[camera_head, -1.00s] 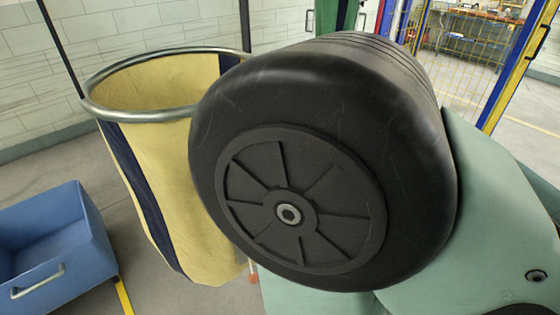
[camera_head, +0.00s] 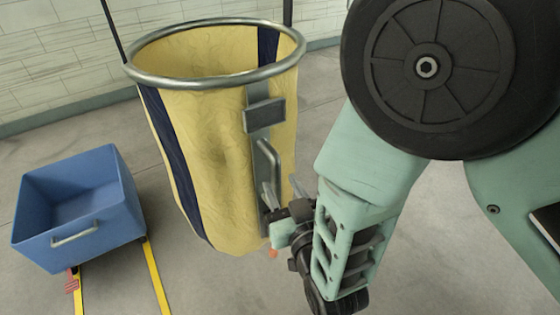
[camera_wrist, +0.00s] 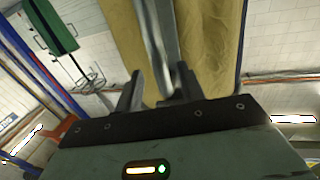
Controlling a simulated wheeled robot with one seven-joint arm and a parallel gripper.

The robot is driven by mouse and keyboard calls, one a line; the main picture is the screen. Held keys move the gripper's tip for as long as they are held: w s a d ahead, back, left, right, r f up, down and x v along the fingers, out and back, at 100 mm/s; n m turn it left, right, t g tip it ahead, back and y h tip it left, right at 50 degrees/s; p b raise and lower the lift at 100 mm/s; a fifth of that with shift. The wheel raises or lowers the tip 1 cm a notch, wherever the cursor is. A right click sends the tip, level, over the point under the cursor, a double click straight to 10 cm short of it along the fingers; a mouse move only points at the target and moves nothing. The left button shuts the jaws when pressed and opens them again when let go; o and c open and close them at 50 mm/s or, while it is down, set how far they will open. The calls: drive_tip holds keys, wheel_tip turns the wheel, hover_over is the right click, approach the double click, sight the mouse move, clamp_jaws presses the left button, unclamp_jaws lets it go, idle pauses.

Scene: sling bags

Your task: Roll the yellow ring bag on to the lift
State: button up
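The yellow ring bag (camera_head: 215,130) hangs upright, with a round metal ring at its open top and dark blue stripes. A grey metal strip with a vertical bar handle (camera_head: 269,168) runs down its near right side. My gripper (camera_head: 283,192) is low at this side, fingers pointing up at the handle's lower part. In the wrist view the two fingers (camera_wrist: 159,88) are apart, with the grey bar (camera_wrist: 158,40) rising between or just beyond them. I cannot tell whether they touch it. I cannot make out a lift.
A blue bin (camera_head: 80,205) stands on the floor left of the bag, near yellow floor lines (camera_head: 157,275). Dark straps or poles meet the ring. A pale block wall (camera_head: 50,60) is behind. The wrist view shows a green object (camera_wrist: 50,25) at upper left. Floor is bare between bin and bag.

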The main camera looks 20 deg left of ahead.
sight(278, 180)
drive_tip(key=shift+p+x, duration=0.5)
drive_tip(key=shift+x, duration=1.55)
drive_tip(key=shift+w, duration=0.1)
clamp_jaws()
